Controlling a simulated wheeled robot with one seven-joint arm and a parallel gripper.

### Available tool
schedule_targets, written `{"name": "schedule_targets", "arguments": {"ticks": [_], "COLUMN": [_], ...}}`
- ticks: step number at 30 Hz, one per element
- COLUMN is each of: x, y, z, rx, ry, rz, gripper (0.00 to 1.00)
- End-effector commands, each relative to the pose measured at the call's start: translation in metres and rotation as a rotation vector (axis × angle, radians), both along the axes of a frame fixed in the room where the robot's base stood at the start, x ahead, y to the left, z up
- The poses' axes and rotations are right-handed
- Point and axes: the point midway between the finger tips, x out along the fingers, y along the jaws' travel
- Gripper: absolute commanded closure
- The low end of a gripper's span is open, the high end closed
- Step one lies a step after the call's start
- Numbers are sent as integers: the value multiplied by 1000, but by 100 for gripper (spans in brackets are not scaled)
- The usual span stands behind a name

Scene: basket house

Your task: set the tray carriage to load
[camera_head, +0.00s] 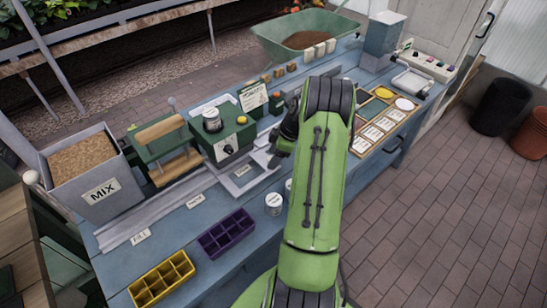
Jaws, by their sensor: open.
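A pale grey flat frame, which looks like the tray carriage (236,184), sits at the right part of a long grey rail (150,212) on the blue bench. Small white labels (140,237) lie along the rail's front; their words are too small to read surely. My gripper (268,158) is open, just right of and above the frame's back right side. I cannot tell whether it touches anything. My green arm hides part of the bench to its right. A purple compartment tray (227,235) and a yellow one (161,281) lie in front of the rail.
A grey bin marked MIX (100,190) stands at the rail's left end. A green press-like stand (160,145) and a green box with a knob (228,145) stand behind the rail. Small white pots (273,204) stand near my arm. A green tub (305,42) is at the back.

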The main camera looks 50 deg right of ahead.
Motion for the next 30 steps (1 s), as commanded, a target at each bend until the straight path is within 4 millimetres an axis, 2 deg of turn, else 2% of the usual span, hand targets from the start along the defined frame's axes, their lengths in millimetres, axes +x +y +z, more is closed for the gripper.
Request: {"name": "schedule_targets", "arguments": {"ticks": [9, 21, 30], "x": [2, 2, 2], "y": [2, 2, 1], "z": [-5, -5, -5], "rx": [1, 1, -1], "ry": [-1, -1, -1], "rz": [0, 0, 0], "gripper": [40, 100, 100]}}
